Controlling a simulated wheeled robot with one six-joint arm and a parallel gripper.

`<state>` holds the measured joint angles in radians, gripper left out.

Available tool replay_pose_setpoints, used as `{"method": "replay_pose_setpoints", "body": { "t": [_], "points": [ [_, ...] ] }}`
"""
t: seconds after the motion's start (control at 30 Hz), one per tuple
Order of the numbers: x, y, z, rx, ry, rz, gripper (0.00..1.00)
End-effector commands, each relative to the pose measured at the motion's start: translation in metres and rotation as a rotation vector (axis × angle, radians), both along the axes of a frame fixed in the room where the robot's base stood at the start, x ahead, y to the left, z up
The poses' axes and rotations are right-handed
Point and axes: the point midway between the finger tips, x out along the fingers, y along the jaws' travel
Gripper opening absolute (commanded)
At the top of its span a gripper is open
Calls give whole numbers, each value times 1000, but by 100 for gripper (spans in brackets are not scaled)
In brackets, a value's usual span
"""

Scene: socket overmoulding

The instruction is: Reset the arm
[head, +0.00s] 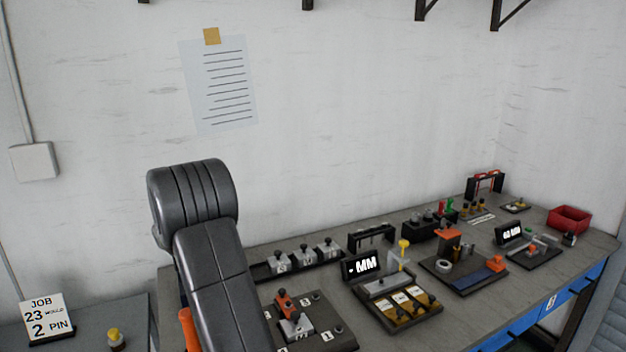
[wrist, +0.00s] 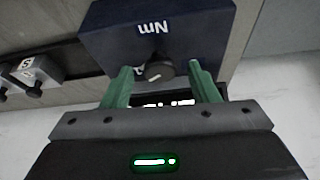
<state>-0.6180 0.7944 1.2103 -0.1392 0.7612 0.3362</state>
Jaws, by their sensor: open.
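My gripper (wrist: 158,72) shows in the wrist view with its two green fingers apart. A dark knob (wrist: 159,70) on a dark blue box marked "Nm" (wrist: 190,30) appears between the fingertips; I cannot tell whether the fingers touch it. Nothing is clearly held. In the head view my dark grey arm rises at the left end of the bench and bends down; the gripper itself is hidden there. The blue box is not visible in the head view. A partly covered lit display (wrist: 165,103) shows behind the fingers in the wrist view.
The grey bench (head: 390,228) carries a rack of grey blocks (head: 305,258), an "MM" display (head: 362,266), a tray with bronze slots (head: 410,308), a fixture plate (head: 325,322) close by my arm, and a red bin (head: 569,218). A job card (head: 48,317) stands at left.

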Motion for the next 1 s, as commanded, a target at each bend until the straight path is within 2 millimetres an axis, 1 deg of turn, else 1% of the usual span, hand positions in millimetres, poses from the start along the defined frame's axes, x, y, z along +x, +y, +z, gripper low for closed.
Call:
{"method": "replay_pose_setpoints", "body": {
  "t": [1.0],
  "points": [
    [3, -4, 1, 0, 0, 544, 54]
  ]
}}
